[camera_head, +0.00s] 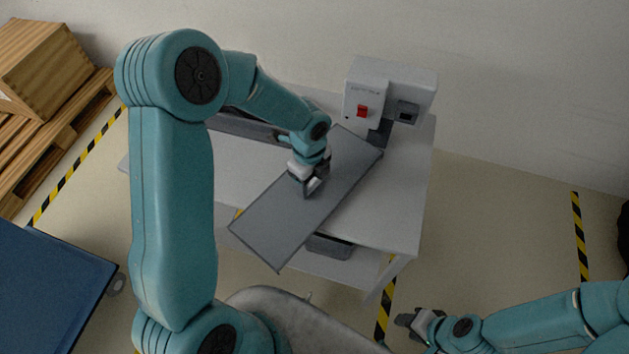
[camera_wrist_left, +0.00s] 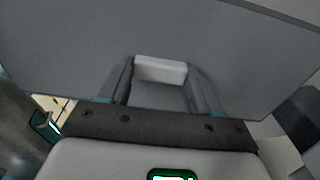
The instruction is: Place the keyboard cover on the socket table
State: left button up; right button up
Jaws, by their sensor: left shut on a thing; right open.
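The keyboard cover (camera_head: 270,222) is a flat grey rectangular panel with a light handle, which shows in the left wrist view (camera_wrist_left: 160,70). My left gripper (camera_head: 311,187) is shut on that handle, near the middle of the panel. The cover lies diagonally over the white socket table (camera_head: 400,200), its near left end sticking out past the table's front edge. I cannot tell whether it touches the table top. My right gripper (camera_head: 420,322) is open and empty at the lower right, in front of the table and apart from it.
A white box with a red switch and a socket (camera_head: 388,90) stands at the table's back right, close to the cover's far end. A dark long object (camera_head: 245,125) lies at the table's back left, partly hidden by my arm. A blue surface (camera_head: 50,290) is at lower left.

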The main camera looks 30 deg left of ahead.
pick_arm(q)
jog(key=shift+s+a+r, duration=0.1)
jog(key=shift+s+r, duration=0.05)
jog(key=shift+f, duration=0.3)
jog(key=o, duration=1.2)
jog(key=shift+w, duration=0.2)
jog(key=shift+s+a+r, duration=0.1)
jog(key=shift+s, duration=0.05)
jog(key=shift+r, duration=0.5)
notch_tip(320, 180, up, 11)
jog(key=shift+r, duration=0.2)
